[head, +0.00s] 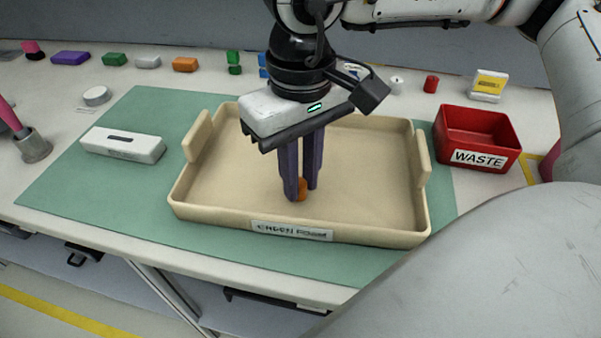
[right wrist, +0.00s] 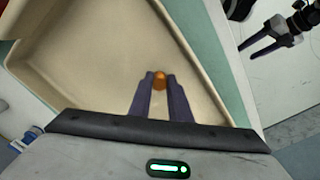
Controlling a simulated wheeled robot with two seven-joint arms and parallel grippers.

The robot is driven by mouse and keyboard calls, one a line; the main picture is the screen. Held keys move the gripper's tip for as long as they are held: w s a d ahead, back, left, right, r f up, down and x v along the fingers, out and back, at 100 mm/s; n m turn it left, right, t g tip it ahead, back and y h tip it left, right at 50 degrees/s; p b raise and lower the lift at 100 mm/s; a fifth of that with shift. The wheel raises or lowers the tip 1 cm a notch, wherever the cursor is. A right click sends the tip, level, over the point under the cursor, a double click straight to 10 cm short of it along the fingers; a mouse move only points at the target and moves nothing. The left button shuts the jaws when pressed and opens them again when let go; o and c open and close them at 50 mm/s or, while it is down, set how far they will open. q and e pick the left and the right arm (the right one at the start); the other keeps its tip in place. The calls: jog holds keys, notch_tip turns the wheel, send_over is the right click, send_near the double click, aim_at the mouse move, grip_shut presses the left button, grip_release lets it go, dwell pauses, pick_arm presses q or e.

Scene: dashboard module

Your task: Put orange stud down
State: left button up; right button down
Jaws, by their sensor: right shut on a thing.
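The orange stud (head: 302,190) is a small rounded piece between the fingertips of my right gripper (head: 300,190). The gripper is shut on it, pointing down inside the beige tray (head: 215,207), near the tray's front wall. The stud also shows between the fingertips in the right wrist view (right wrist: 160,81). The fingers hide part of it, and I cannot tell whether it touches the tray floor. My left gripper (right wrist: 246,52) shows at the top right of the right wrist view, its fingers apart and empty; the head view does not show it.
The tray stands on a green mat (head: 75,185), its floor otherwise bare. A white box (head: 122,144) lies left of it, and a red WASTE bin (head: 477,138) stands right. Several small coloured blocks line the table's back. A grey cup (head: 34,147) stands at the far left.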

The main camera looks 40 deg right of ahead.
aim_at(301, 184)
jog(key=shift+f, duration=0.45)
jog(key=c, duration=1.6)
grip_release()
jog(key=shift+r, duration=0.1)
jog(key=shift+c, duration=0.2)
pick_arm(q)
jog(key=shift+f, duration=0.35)
jog(key=shift+r, duration=0.15)
pick_arm(e)
jog(key=shift+r, duration=0.1)
jog(key=shift+r+p, duration=0.3)
jog(key=shift+r, duration=0.05)
pick_arm(q)
jog(key=shift+r+p, duration=0.75)
jog(key=shift+r, duration=0.05)
pick_arm(e)
notch_tip(301, 184, up, 12)
pick_arm(q)
jog(key=shift+w+r, duration=0.1)
jog(key=shift+r, duration=0.05)
